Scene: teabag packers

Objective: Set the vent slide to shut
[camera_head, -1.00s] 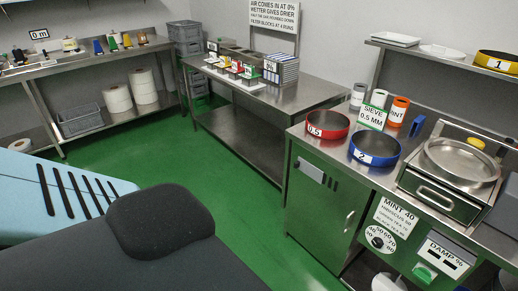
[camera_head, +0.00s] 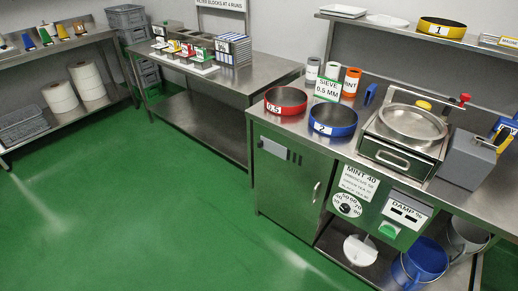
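The green cabinet (camera_head: 284,183) stands under the left end of the right-hand steel bench. High on its door is a small pale plate (camera_head: 272,148), which looks like the vent slide. Several dark slots (camera_head: 295,157) show uncovered just to the right of the plate. The plate's details are too small to read. An upright handle (camera_head: 317,191) sits at the door's right side. Neither of my grippers is in view, and nothing of mine touches the cabinet.
The green floor (camera_head: 150,215) before the cabinet is clear. On the bench are a red sieve (camera_head: 286,110), a blue sieve (camera_head: 333,131) and a machine with a round pan (camera_head: 412,122). A dial (camera_head: 347,204) and blue bucket (camera_head: 424,258) are to the right.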

